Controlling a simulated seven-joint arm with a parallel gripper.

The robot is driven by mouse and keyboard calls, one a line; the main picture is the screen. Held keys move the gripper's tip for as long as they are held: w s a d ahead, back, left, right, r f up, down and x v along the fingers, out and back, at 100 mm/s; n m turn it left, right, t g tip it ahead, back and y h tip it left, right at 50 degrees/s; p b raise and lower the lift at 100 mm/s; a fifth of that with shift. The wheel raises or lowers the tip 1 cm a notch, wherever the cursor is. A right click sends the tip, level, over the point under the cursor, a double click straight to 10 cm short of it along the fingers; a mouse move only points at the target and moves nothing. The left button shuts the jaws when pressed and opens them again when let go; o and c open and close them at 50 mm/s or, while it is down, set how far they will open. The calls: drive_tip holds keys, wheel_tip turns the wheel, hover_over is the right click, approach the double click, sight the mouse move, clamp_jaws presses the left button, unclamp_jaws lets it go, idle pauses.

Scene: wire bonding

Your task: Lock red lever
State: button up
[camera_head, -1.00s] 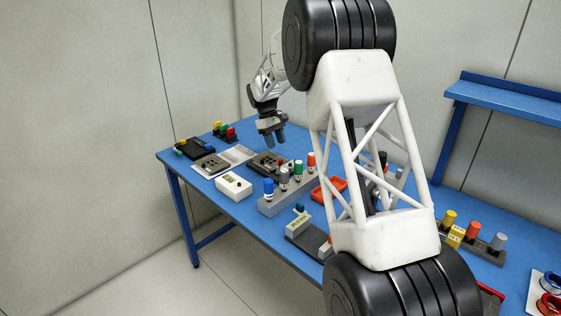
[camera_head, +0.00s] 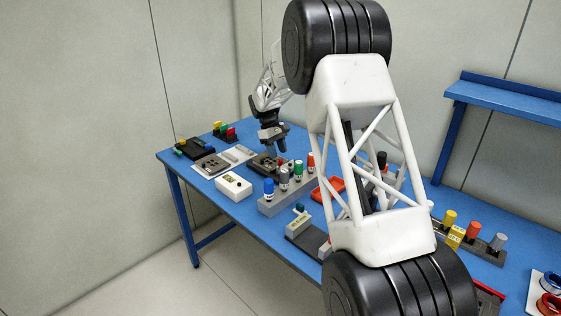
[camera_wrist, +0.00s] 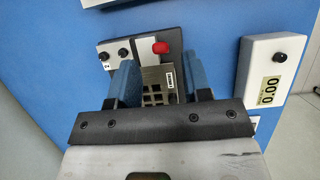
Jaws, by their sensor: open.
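The red lever (camera_wrist: 160,47) shows in the wrist view as a small red knob on a dark fixture (camera_wrist: 101,67). The fixture also carries a metal plate with square openings (camera_wrist: 153,78) and black knobs. My gripper (camera_wrist: 159,65) is open, with its two blue fingers apart on either side of the metal plate. The red knob lies just beyond the gap between the fingertips, and I see no contact with it. In the head view my gripper (camera_head: 275,149) points down over the dark fixture (camera_head: 259,162) on the blue table. The lever is hard to make out there.
A white box with a display (camera_wrist: 269,68) stands right of the fixture in the wrist view. In the head view a grey rack (camera_head: 285,194) with coloured-cap posts is in front, and a red tray (camera_head: 329,190) lies to the right. A pale board (camera_head: 233,160) lies left.

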sight(280, 160)
drive_tip(key=shift+x, duration=2.15)
clamp_jaws()
